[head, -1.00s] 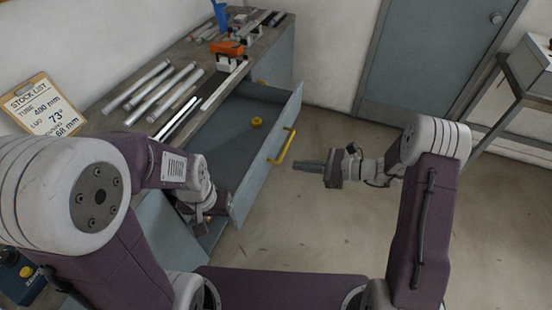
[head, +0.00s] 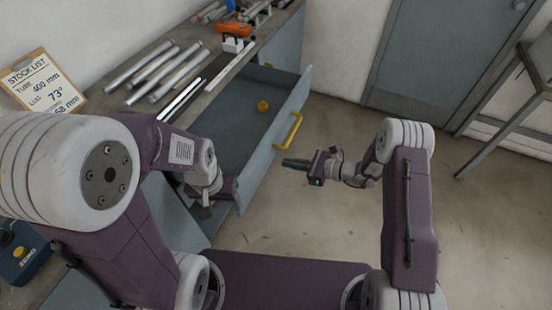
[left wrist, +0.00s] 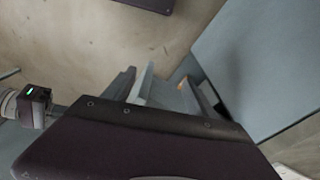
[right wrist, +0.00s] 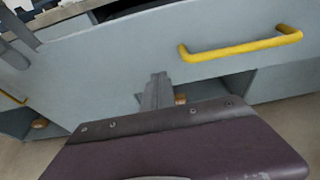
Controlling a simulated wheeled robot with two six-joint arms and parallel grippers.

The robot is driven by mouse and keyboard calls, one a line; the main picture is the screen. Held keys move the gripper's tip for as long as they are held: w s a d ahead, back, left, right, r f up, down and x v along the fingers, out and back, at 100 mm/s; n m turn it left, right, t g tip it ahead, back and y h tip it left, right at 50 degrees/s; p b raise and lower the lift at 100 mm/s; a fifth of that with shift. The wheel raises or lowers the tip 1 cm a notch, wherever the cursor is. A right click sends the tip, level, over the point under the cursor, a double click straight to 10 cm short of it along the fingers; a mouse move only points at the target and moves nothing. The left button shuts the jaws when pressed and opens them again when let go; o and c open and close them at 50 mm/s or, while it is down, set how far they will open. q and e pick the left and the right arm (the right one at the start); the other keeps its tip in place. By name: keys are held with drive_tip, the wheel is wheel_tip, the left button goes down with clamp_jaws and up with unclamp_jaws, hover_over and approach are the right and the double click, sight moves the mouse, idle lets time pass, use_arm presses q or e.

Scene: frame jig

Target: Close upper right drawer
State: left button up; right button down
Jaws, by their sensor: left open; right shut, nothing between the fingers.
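The open drawer (head: 232,118) sticks out from the grey bench cabinet. Its grey front (head: 262,150) carries a yellow handle (head: 288,131), also large in the right wrist view (right wrist: 240,47). My right gripper (head: 290,162) is shut and empty, its tips pointing at the drawer front below the handle. In the right wrist view its fingers (right wrist: 157,90) show left of the handle; contact cannot be told. My left gripper (head: 207,210) is open at the near end of the drawer. In the left wrist view its fingers (left wrist: 165,92) stand either side of a grey panel edge.
A small yellow round thing (head: 263,106) lies in the drawer. The benchtop holds several metal tubes (head: 165,70), an orange tool (head: 234,29) and a stock list board (head: 42,85). Floor (head: 330,120) right of the drawer is clear. A metal stand (head: 510,110) is at far right.

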sight(267, 158)
drive_tip(key=x, duration=0.4)
drive_tip(key=shift+w+a+r, duration=0.15)
drive_tip(key=shift+a+r, duration=0.1)
drive_tip(key=shift+r, duration=0.1)
drive_tip(key=shift+w+a, duration=0.1)
drive_tip(key=shift+a, duration=0.4)
use_arm(q)
drive_tip(key=shift+w+r, duration=0.1)
drive_tip(key=shift+r, duration=0.05)
use_arm(e)
drive_tip(key=shift+a, duration=0.1)
